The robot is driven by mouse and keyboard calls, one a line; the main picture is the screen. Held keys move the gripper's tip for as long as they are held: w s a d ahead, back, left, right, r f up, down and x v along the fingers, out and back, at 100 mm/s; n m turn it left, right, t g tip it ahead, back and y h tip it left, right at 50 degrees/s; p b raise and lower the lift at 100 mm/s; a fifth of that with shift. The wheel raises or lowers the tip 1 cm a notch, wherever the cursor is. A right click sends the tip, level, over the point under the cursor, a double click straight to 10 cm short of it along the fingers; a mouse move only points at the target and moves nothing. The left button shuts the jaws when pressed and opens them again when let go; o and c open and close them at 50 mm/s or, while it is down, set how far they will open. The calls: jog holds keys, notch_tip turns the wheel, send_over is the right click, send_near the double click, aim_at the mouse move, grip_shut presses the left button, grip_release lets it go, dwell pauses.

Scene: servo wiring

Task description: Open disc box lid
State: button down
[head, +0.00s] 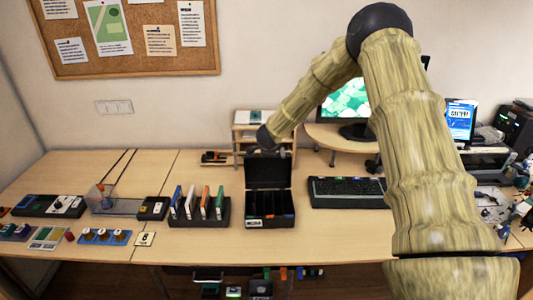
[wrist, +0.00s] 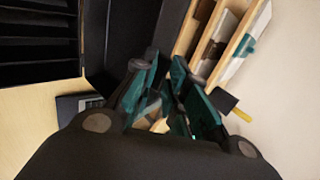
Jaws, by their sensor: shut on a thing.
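The black disc box (head: 270,222) stands on the desk with a label on its front and dark compartments inside. Its lid (head: 268,172) stands about upright at the back of the box. In the wrist view the compartments of the disc box (wrist: 40,45) show at the left, and the dark lid (wrist: 122,35) is beside my fingers. My gripper (head: 284,152) is at the lid's top edge, shut on it. In the wrist view my gripper (wrist: 165,78) shows teal fingers; the exact contact is hard to make out.
A rack with several upright cases (head: 200,212) stands left of the box. A keyboard (head: 347,192) lies to the right. A small wooden shelf (head: 248,130) stands close behind the lid and also shows in the wrist view (wrist: 215,45). The desk front is mostly clear.

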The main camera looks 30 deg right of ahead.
jog(key=c, duration=1.6)
grip_release()
jog(key=shift+r, duration=0.1)
jog(key=shift+v, duration=5.95)
jog(key=shift+c, duration=0.3)
